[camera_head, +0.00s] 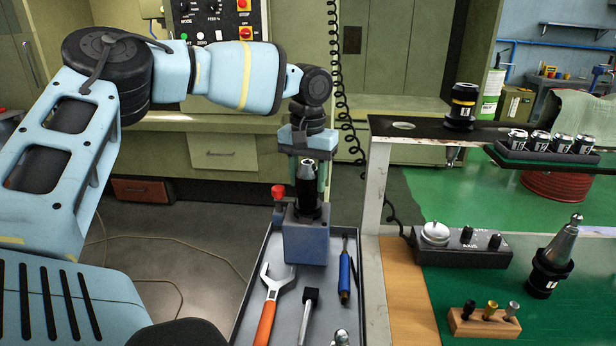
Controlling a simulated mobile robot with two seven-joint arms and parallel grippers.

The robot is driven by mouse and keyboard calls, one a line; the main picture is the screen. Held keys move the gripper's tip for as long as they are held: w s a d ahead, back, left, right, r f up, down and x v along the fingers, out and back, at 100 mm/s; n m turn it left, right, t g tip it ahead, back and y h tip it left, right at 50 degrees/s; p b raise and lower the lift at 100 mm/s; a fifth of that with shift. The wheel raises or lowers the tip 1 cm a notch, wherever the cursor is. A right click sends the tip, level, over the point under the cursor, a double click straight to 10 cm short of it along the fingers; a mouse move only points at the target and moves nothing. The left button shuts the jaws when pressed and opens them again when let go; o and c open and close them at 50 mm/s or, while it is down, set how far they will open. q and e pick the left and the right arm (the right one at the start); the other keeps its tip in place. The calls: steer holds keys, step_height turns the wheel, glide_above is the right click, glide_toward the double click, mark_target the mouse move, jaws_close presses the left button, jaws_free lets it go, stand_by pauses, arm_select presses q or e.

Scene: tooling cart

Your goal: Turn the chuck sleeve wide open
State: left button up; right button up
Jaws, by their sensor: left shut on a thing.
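A dark chuck with a bright band on its sleeve (307,186) stands upright in a blue-grey holding block (305,240) with a red knob (278,191) on its left side. My left gripper (308,168) comes down from above, its fingers on either side of the chuck's upper part, shut on the sleeve. The finger contact is small and partly hidden, and the sleeve's turn position cannot be read. My right gripper is not in view.
Below the block, a tray (236,322) holds an orange-handled wrench (268,305), a black-headed tool (308,310) and a blue screwdriver (345,275).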

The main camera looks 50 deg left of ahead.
arm_select(q)
steer(key=n, duration=0.5)
steer(key=shift+n, duration=0.3)
steer(key=n, duration=1.6)
steer(key=shift+s, duration=0.1)
steer(key=shift+n, duration=0.3)
steer(key=o, duration=1)
steer(key=shift+r, duration=3.95)
